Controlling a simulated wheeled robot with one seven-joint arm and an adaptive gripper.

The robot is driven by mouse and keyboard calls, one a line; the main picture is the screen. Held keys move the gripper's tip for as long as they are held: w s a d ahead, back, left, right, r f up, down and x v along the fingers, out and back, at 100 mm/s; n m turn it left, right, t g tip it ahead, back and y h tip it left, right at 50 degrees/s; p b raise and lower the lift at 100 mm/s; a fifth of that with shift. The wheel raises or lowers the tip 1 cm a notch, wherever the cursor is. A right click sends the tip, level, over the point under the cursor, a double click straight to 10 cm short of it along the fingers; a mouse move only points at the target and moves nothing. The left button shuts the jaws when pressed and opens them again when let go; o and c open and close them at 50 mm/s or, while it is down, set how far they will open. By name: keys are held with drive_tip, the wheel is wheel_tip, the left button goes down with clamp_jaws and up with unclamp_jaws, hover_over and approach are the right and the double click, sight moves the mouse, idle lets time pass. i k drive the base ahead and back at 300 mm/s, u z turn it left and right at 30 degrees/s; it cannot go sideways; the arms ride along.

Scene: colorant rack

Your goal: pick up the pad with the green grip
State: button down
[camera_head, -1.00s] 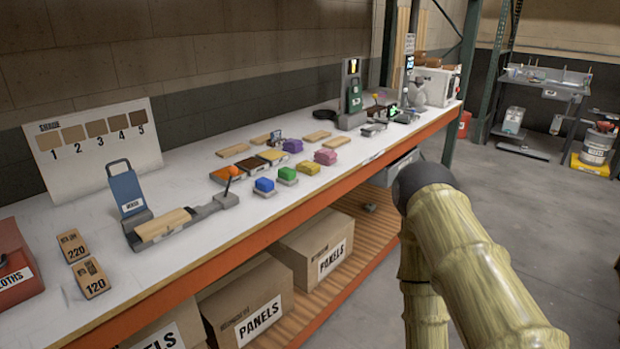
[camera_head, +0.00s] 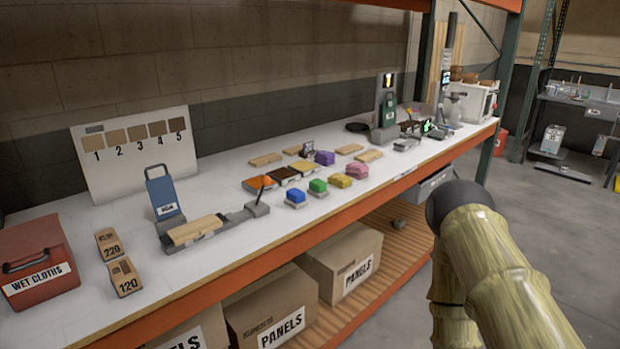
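The pad with the green grip (camera_head: 318,186) sits on the white bench top near the front edge, in a row of coloured pads. A blue-gripped pad (camera_head: 295,197) is just to its left and a yellow one (camera_head: 340,181) just to its right. A pink pad (camera_head: 357,171) and a purple pad (camera_head: 324,158) are farther back. My arm shows at the lower right, in front of the bench and well apart from the pads. My gripper's fingers are not in view.
A clamp fixture with a wooden board (camera_head: 195,229) lies left of the pads. Three open trays (camera_head: 282,173) stand behind them. A red wet cloths box (camera_head: 38,262) is at far left. Panel boxes (camera_head: 342,262) fill the lower shelf.

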sight(318, 188)
drive_tip(key=z, duration=1.5)
drive_tip(key=i, duration=1.95)
drive_tip(key=u, duration=2)
